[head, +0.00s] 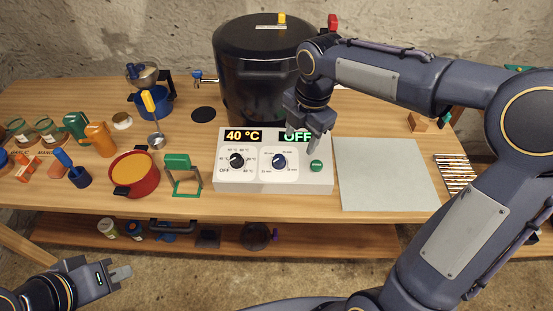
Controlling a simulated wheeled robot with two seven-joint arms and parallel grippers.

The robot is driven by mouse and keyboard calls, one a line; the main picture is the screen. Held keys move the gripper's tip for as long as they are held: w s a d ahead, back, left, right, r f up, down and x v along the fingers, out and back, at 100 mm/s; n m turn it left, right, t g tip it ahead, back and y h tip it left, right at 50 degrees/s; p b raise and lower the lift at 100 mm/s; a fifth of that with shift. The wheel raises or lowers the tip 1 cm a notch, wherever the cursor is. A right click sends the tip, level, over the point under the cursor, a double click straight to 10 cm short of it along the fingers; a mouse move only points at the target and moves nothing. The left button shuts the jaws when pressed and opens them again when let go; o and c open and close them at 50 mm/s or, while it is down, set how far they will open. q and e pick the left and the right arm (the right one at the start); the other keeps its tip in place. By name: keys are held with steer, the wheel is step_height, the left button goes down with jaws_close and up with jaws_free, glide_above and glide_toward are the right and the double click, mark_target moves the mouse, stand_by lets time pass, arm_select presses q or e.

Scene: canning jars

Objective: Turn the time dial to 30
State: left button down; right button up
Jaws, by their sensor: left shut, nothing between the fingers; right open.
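The white control box (258,182) stands on the table in front of the big black pot. Its left display (243,135) reads 40 °C and its right display (297,137) reads OFF, partly covered by my gripper. Below them sit a black temperature dial (237,160) and a dark blue time dial (279,162). The small scale marks around the time dial are too small to read surely. My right gripper (302,141) is open and empty, above the box's right half, apart from the time dial in the picture. My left gripper (122,273) is shut and empty, low at the left, in front of the table.
A green button (316,166) is right of the time dial. The black pot (262,60) rises behind the box. A bare pale mat (385,175) lies to the right.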

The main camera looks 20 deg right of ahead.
mark_target(279, 158)
steer(key=w+a+f+n, duration=0.1)
steer(key=w+n, duration=0.1)
steer(key=w+a+f+n, duration=0.1)
steer(key=f+n, duration=0.1)
steer(key=w+a+f+n, duration=0.1)
steer(key=w+n, duration=0.1)
steer(key=shift+w+f+g+b, duration=0.3)
steer(key=shift+w+f+g, duration=0.05)
steer(key=shift+g, duration=0.05)
steer(key=shift+w+f+n, duration=0.15)
steer(key=shift+f+n, duration=0.15)
steer(key=f, duration=0.7)
steer(key=shift+w+a+f, duration=0.1)
steer(key=shift+a+f, duration=0.1)
steer(key=shift+f, duration=0.05)
steer(key=c, duration=1)
